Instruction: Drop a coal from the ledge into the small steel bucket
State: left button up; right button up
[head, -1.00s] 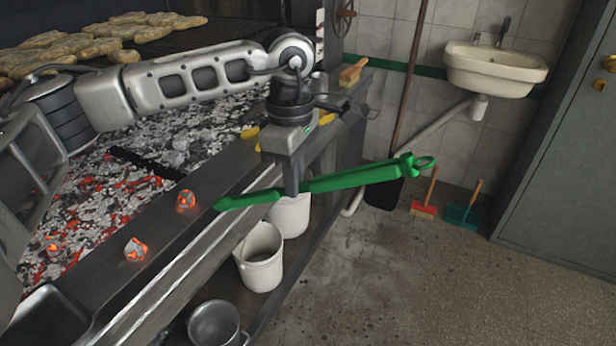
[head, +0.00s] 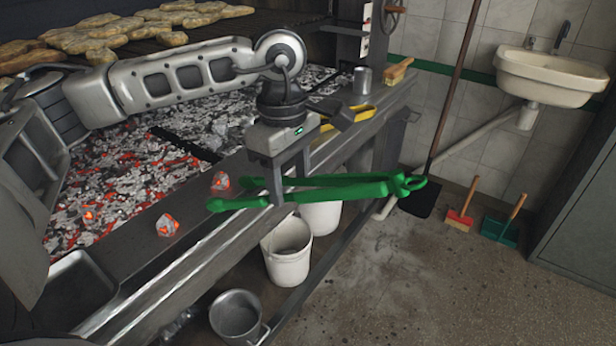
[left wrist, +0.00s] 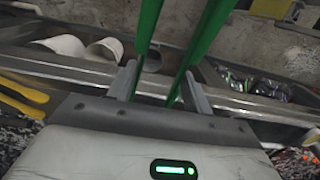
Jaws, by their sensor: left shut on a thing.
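My left gripper (head: 288,190) is shut on green tongs (head: 345,190), held roughly level over the grill's front edge. In the left wrist view, the two green tong arms (left wrist: 207,35) run up between my fingers (left wrist: 160,88), spread apart. In the head view, the tong tips are at the left, close to a glowing coal (head: 221,182) on the ledge (head: 130,255); I see nothing between them. A second glowing coal (head: 168,225) lies nearer on the ledge. The small steel bucket (head: 236,318) stands low in front of the grill. My right gripper is out of view.
Two white buckets (head: 287,262) stand beside the steel bucket, under the tongs. The ember bed (head: 110,190) lies behind the ledge. A metal cup (head: 362,80) and a wooden brush (head: 398,71) sit at the ledge's far end.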

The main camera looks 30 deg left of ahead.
pick_arm(q)
jog(key=shift+w+a+f+b, duration=0.1)
jog(key=shift+w+a+b, duration=0.1)
jog(key=shift+a, duration=1.05)
jog(key=shift+w+a+b, duration=0.1)
jog(key=shift+a+b, duration=0.1)
jog(key=shift+a, duration=1.05)
jog(key=shift+s+a, duration=0.2)
jog(key=shift+s, duration=0.05)
grip_shut()
notch_tip(320, 180, up, 4)
jog(key=p, duration=0.3)
jog(key=shift+r, duration=0.25)
jog(key=shift+d, duration=0.1)
